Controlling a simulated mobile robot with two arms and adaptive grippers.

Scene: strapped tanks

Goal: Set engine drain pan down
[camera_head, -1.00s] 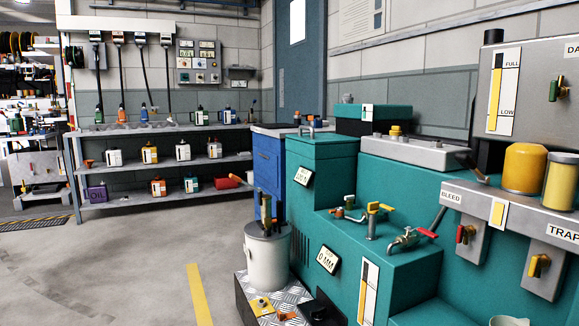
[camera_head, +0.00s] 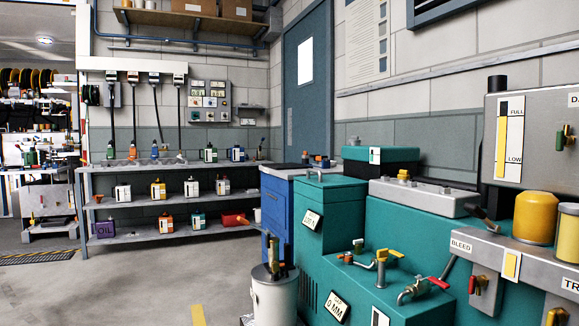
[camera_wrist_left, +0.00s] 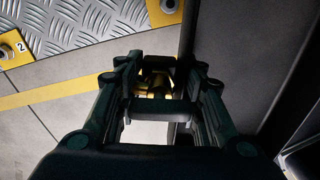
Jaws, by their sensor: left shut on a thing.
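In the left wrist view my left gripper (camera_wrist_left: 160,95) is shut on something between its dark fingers. What it holds is mostly hidden; a brassy yellow piece (camera_wrist_left: 155,85) shows behind the fingers. A large dark smooth surface (camera_wrist_left: 235,60) fills the space right of the fingers; I cannot tell whether it is the drain pan. The teal engine unit (camera_head: 330,235) stands at the right of the head view, with a tap (camera_head: 420,290) with a red lever on it. No drain pan can be made out in the head view. My right gripper is in neither view.
A tread plate (camera_wrist_left: 95,25) with a yellow tag numbered 2 lies at the upper left of the wrist view, above a yellow floor line (camera_wrist_left: 60,90). A grey-white bucket (camera_head: 275,295) stands beside the engine. Shelves (camera_head: 165,235) line the back; grey floor (camera_head: 130,285) is clear.

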